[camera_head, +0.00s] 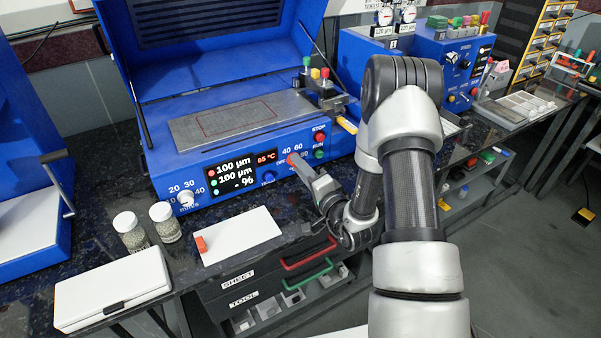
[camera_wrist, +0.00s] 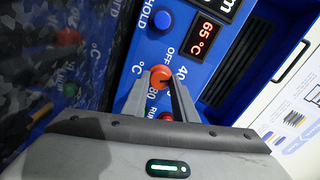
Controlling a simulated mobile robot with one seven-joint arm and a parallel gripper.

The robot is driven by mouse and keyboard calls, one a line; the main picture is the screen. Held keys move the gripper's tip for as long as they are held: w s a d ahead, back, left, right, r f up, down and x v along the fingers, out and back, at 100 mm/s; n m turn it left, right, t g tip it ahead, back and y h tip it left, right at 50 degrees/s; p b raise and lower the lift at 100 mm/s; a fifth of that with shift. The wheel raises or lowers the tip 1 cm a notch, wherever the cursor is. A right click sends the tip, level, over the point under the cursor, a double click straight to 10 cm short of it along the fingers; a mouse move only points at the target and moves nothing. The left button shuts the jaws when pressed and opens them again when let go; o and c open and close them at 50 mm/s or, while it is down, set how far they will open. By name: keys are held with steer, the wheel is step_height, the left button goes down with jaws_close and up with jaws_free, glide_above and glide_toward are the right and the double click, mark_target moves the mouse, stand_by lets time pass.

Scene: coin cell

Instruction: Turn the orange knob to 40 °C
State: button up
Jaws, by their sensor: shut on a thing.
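The orange knob (camera_wrist: 160,76) sits on the blue front panel of the machine. In the wrist view it lies between my two fingers, with the printed marks OFF, 40 and 80 around it. My gripper (camera_wrist: 159,92) is shut on the knob. In the head view my gripper (camera_head: 296,163) reaches the panel from the right, and the fingers mostly cover the knob. The small red-lit display (camera_wrist: 206,34) reads 65 °C; it also shows in the head view (camera_head: 266,158). I cannot tell exactly which mark the knob points to.
A blue HOLD button (camera_wrist: 163,20) is close to the knob. The red STOP button (camera_head: 319,137) and green RUN button (camera_head: 319,154) sit just right of it. A white knob (camera_head: 186,198) is at the panel's left.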

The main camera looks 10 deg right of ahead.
steer(key=shift+n+b, duration=0.3)
steer(key=shift+n, duration=0.2)
steer(key=o, duration=1)
steer(key=shift+o, duration=0.2)
steer(key=shift+s, duration=0.1)
steer(key=v, duration=1.7)
steer(key=shift+s, duration=0.15)
